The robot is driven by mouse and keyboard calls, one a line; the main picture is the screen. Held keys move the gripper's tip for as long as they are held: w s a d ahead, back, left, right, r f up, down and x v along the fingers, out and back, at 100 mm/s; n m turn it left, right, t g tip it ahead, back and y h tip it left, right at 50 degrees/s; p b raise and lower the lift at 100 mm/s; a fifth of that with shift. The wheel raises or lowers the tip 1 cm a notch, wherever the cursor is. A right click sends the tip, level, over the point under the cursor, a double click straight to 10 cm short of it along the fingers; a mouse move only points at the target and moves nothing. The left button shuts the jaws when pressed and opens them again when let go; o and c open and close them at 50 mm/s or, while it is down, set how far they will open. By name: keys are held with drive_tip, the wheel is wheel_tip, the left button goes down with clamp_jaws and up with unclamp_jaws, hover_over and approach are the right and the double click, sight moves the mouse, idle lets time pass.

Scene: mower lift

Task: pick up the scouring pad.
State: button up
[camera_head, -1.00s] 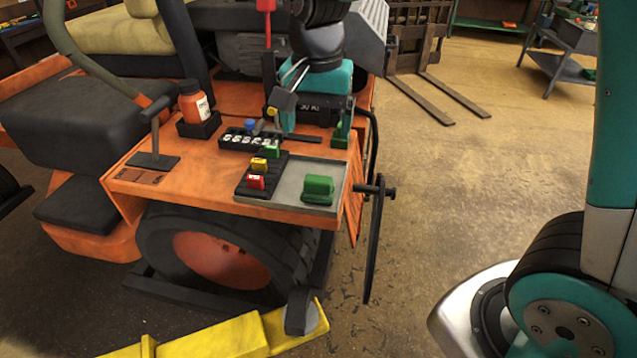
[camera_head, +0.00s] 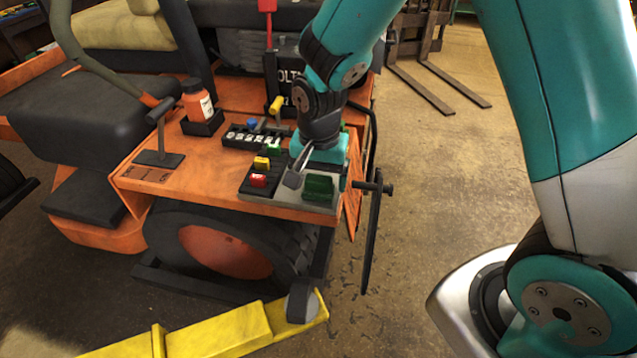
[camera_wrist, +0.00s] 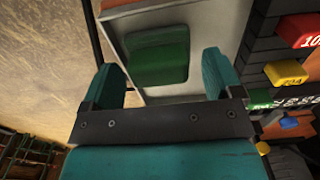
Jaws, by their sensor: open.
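The scouring pad (camera_head: 318,188) is a dark green block lying in a shallow grey tray (camera_head: 287,204) on the orange mower's fender. In the wrist view the green pad (camera_wrist: 158,54) lies ahead of my gripper (camera_wrist: 168,80). The two teal fingers are spread wide, and the pad shows beyond and between them. The jaws hold nothing. In the head view my gripper hangs just behind and above the tray, and its fingertips are largely hidden there.
Red (camera_head: 258,181) and yellow (camera_head: 262,163) fuses stand in a black holder left of the tray. An orange bottle (camera_head: 196,100) stands farther left. A black lever (camera_head: 374,220) hangs beside the fender's right edge.

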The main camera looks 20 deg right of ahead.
sight(319, 176)
drive_tip(key=c, duration=1.1)
drive_tip(key=shift+r, duration=0.1)
wheel_tip(319, 176, up, 20)
drive_tip(key=b, duration=0.3)
drive_tip(key=shift+b, duration=0.3)
drive_tip(key=shift+o, duration=0.9)
